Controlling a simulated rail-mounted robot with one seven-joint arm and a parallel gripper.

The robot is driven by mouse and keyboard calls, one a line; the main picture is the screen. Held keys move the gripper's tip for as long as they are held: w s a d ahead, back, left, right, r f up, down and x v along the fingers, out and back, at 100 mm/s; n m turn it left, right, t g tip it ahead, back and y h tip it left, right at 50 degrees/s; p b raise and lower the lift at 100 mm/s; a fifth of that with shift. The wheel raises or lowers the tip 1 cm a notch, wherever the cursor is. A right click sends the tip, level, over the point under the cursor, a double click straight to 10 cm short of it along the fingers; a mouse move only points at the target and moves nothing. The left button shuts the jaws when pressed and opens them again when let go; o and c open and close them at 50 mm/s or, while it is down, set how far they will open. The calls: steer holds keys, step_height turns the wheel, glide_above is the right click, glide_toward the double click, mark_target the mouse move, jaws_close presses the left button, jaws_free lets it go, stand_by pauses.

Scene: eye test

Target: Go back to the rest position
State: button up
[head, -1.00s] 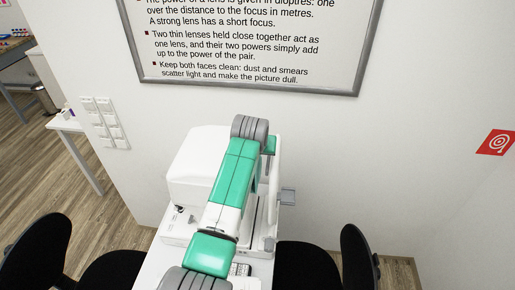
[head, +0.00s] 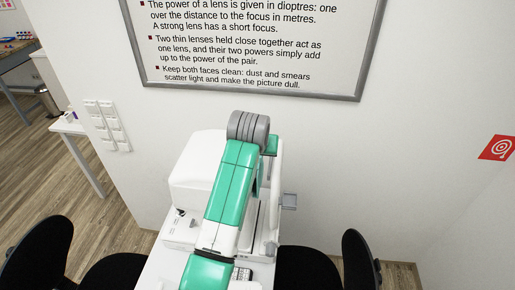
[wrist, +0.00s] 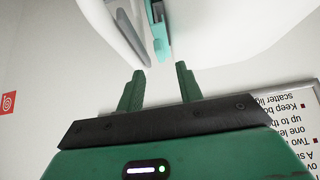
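My gripper (wrist: 161,72) shows in the wrist view with its two green fingers apart and nothing between them. A white machine (head: 199,172) stands on the white table in the head view, against the wall. My green and white arm reaches over it and hides part of it; the gripper itself is hidden in the head view. In the wrist view, a white rounded body with grey and green parts (wrist: 158,30) lies just beyond the fingertips; I cannot tell the exact gap.
Black chairs (head: 40,255) stand at left and right (head: 358,262) of the table. A framed lens poster (head: 362,75) hangs on the wall behind. A side table (head: 70,126) is at the left. A red target sign (head: 497,148) is on the right wall. Floor shows at the left.

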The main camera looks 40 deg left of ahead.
steer(key=shift+v, duration=0.9)
steer(key=w+d+r+m+t+p, duration=0.3)
steer(key=d+r+t+p, duration=0.55)
steer(key=d+r, duration=1.6)
steer(key=s+d+r+m+t+h+p, duration=0.1)
steer(key=s+d+r+t, duration=0.4)
steer(key=s+r, duration=0.6)
steer(key=s+d+r+m+t+h+p, duration=0.2)
steer(key=s+d+r+t, duration=0.3)
steer(key=s+d+r, duration=0.4)
steer(key=s+r, duration=0.2)
steer(key=s, duration=0.1)
steer(key=shift+m+h, duration=0.3)
steer(key=shift+h, duration=0.1)
steer(key=shift+d+r, duration=0.1)
steer(key=shift+d, duration=0.05)
